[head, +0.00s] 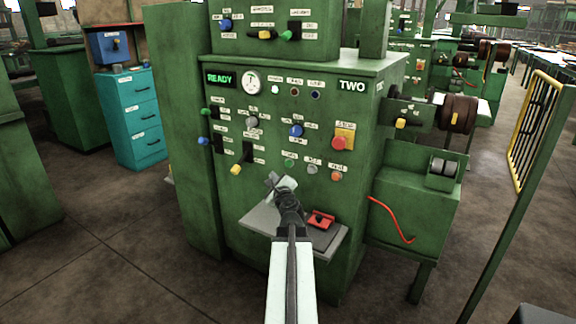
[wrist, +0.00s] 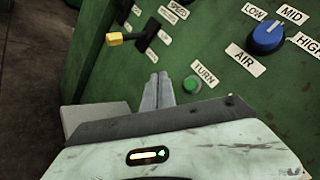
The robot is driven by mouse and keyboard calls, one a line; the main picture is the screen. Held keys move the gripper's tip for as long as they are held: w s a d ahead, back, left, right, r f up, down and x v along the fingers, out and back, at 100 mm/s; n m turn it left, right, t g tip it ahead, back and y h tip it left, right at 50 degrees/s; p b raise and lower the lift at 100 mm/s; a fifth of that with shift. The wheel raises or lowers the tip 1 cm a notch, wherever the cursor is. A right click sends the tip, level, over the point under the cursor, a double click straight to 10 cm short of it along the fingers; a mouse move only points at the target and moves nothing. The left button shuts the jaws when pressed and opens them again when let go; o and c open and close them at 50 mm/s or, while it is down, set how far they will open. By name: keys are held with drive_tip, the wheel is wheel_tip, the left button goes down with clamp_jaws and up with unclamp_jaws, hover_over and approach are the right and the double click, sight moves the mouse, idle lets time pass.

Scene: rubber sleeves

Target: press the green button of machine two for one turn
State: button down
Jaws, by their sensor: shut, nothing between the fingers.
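Machine two (head: 215,150) is a green cabinet with the sign TWO (head: 352,86) and a lit display reading READY (head: 219,79). Its green button (head: 289,163) sits low on the panel, left of a grey and an orange-red button. In the wrist view the green button (wrist: 192,84) shows beside the label TURN (wrist: 205,75). My gripper (head: 272,178) is in front of the panel, below and left of the green button. In the wrist view my shut, empty fingers (wrist: 159,76) point toward the panel, just left of the button; I cannot tell their gap to the panel.
A grey shelf (head: 255,222) with a red item (head: 320,220) juts out below the panel. A yellow-handled lever (head: 238,168) and a blue AIR knob (wrist: 267,38) are nearby. A red emergency-style button (head: 339,143) sits on a yellow plate. Open floor lies at the left.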

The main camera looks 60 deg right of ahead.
sight(288, 164)
drive_tip(key=d, duration=0.7)
drive_tip(key=shift+d, duration=0.15)
idle(1.7)
drive_tip(key=shift+d, duration=0.3)
